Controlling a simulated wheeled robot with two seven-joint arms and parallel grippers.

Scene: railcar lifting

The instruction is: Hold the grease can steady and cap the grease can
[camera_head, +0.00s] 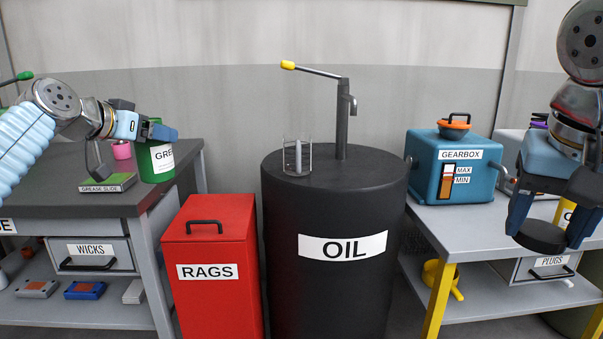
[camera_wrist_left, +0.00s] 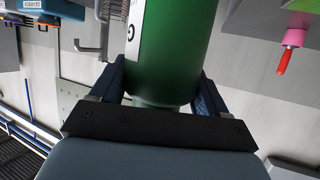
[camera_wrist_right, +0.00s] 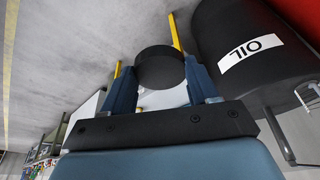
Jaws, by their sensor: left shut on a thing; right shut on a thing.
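The green grease can (camera_head: 155,161) with a white label is at the left in the head view, above the right end of the left bench. My left gripper (camera_head: 160,131) is shut on it; the can also fills the middle of the left wrist view (camera_wrist_left: 172,50) between both fingers. A round black cap (camera_head: 541,236) is at the far right in the head view. My right gripper (camera_head: 545,225) is shut on it, and it shows between the fingertips in the right wrist view (camera_wrist_right: 160,68). Can and cap are far apart. The can's top is partly hidden by my left gripper.
A black oil drum (camera_head: 330,270) with a pump stands in the middle, and a red rags bin (camera_head: 212,290) beside it. The left bench (camera_head: 60,205) carries a grease slide box (camera_head: 107,183). A blue gearbox (camera_head: 450,185) sits on the right bench (camera_head: 480,235). The air above the bin is free.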

